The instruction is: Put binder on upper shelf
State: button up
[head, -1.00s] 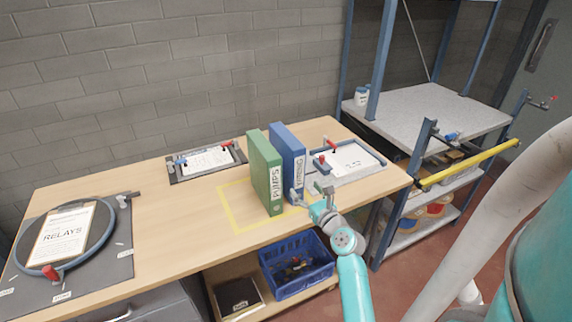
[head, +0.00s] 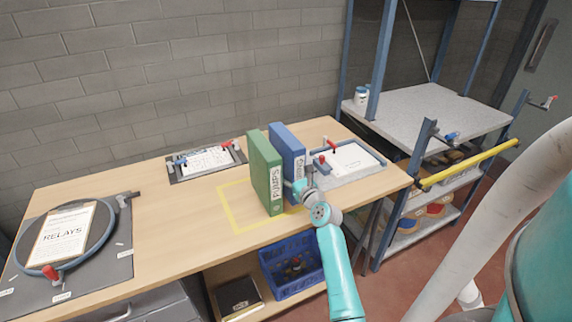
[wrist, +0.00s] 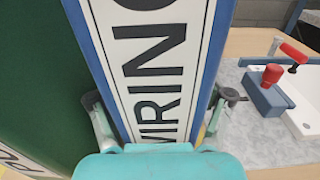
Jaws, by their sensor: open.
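A blue binder (head: 287,143) stands upright on the table, with WIRING on its white spine label; the spine fills the middle of the wrist view (wrist: 150,60). A green binder (head: 264,170) labelled PUMPS stands upright close on its left. My gripper (head: 301,186) is at the blue binder's spine. In the wrist view its open fingers (wrist: 160,108) lie on either side of the spine, the left one in the narrow space by the green binder. Whether they touch the binder I cannot tell. The upper grey shelf (head: 430,112) of the blue rack is at right.
A yellow bar (head: 470,163) on blue posts crosses the rack's front. A clamped tray (head: 350,162) lies right of the binders. A blue crate (head: 292,265) sits below the table.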

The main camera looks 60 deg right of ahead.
jog(key=shift+c, duration=0.2)
grip_shut()
jog(key=shift+r, duration=0.1)
